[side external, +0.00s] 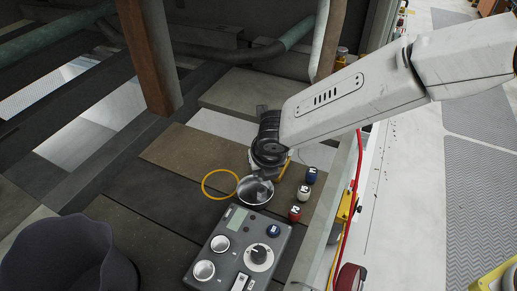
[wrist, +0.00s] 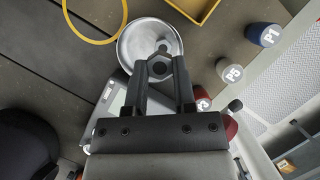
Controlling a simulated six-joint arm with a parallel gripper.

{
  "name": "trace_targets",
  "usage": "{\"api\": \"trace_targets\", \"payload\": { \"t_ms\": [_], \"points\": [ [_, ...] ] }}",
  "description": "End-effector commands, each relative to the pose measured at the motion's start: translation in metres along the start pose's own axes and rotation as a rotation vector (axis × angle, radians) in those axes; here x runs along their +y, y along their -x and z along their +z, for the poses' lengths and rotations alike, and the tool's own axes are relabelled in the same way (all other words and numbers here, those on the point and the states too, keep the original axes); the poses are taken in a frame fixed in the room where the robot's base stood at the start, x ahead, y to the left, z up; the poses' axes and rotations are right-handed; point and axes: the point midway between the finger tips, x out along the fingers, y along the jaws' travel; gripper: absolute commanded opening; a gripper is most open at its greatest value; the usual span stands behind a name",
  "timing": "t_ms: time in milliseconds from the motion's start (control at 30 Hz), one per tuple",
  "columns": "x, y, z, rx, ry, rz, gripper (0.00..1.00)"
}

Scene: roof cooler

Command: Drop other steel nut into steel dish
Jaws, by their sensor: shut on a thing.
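The steel dish (side external: 255,193) is a round, shiny, shallow bowl beside the grey control box. It also shows in the wrist view (wrist: 128,45), just beyond my fingertips. My gripper (wrist: 160,70) is shut on a dark grey steel nut (wrist: 160,68), held between the fingertips and overlapping the dish's near rim in that view. A small grey shape, perhaps another nut (wrist: 162,44), shows inside the dish. In the side view my gripper (side external: 268,160) is just behind the dish; the held nut is hidden there. The exact height above the dish cannot be told.
A grey control box (side external: 228,262) with knobs stands in front of the dish. Red (side external: 295,212), white (side external: 304,192) and blue (side external: 312,174) labelled caps stand to the right. A yellow ring (side external: 205,187) lies to the left. A dark tub (side external: 65,262) is at the lower left.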

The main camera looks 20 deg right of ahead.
Motion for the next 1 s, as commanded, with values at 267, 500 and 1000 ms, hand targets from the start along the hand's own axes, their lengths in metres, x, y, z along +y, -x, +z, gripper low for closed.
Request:
{"api": "trace_targets", "payload": {
  "t_ms": [267,500,1000],
  "points": [
    [0.0,-0.023,-0.01,0.002,0.001,-0.001,0.0],
    [0.0,-0.038,-0.016,0.001,0.001,0.0,0.0],
    [0.0,-0.042,-0.018,0.001,0.0,0.001,0.58]
  ]
}}
